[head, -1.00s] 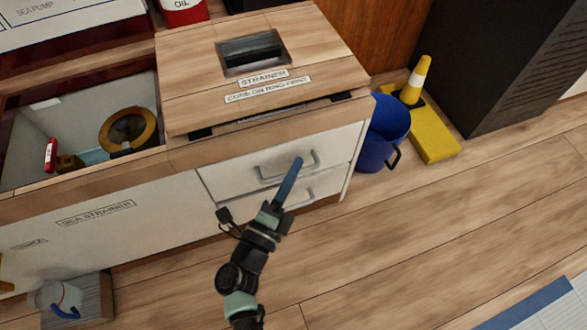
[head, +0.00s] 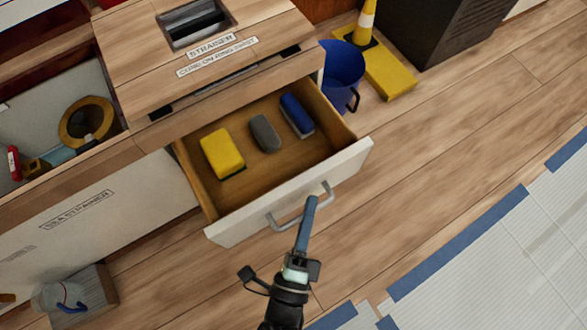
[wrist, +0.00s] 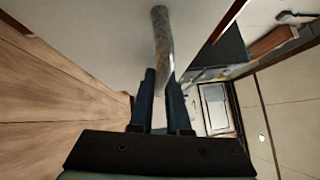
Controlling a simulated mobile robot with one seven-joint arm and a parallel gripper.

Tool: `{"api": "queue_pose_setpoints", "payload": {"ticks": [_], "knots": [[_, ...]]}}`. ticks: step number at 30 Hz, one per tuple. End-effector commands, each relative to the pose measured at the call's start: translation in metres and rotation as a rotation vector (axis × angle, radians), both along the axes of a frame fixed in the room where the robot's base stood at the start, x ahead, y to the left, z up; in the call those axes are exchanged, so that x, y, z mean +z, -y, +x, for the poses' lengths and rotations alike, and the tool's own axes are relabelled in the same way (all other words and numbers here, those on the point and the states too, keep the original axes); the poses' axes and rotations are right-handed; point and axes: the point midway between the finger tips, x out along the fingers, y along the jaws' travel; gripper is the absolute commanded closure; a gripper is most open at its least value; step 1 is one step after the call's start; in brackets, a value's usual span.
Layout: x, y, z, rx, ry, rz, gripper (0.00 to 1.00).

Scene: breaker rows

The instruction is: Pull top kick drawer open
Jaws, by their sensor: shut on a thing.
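The top kick drawer (head: 290,195) is pulled well out from the cabinet under the strainer lid. Its white front carries a grey bar handle (head: 272,219). In the head view my gripper (head: 309,210) is at the right part of this handle, with its blue fingers closed on it. In the wrist view the grey handle bar (wrist: 162,40) runs between the two dark blue fingers (wrist: 160,90). Inside the drawer lie a yellow sponge (head: 222,153), a grey block (head: 265,133) and a blue brush-like block (head: 297,114). The lower drawer is hidden beneath the open one.
A blue bucket (head: 342,65) stands just right of the drawer, beside a yellow base with a cone (head: 390,70). A pale mat with blue edging (head: 480,260) lies at lower right. A grey box (head: 95,290) sits at lower left. Wooden floor in front is clear.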

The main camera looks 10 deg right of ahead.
Motion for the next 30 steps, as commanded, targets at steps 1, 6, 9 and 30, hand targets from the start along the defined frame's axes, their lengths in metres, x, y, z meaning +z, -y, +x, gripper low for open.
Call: {"api": "queue_pose_setpoints", "payload": {"ticks": [1, 6, 9, 30], "knots": [[0.001, 0.001, -0.007, 0.003, -0.003, -0.001, 1.0], [0.001, 0.006, -0.022, 0.003, 0.001, 0.0, 1.0], [0.0, 0.007, -0.026, 0.003, 0.001, 0.001, 1.0], [0.0, 0.008, -0.027, 0.001, 0.001, 0.001, 0.56]]}}
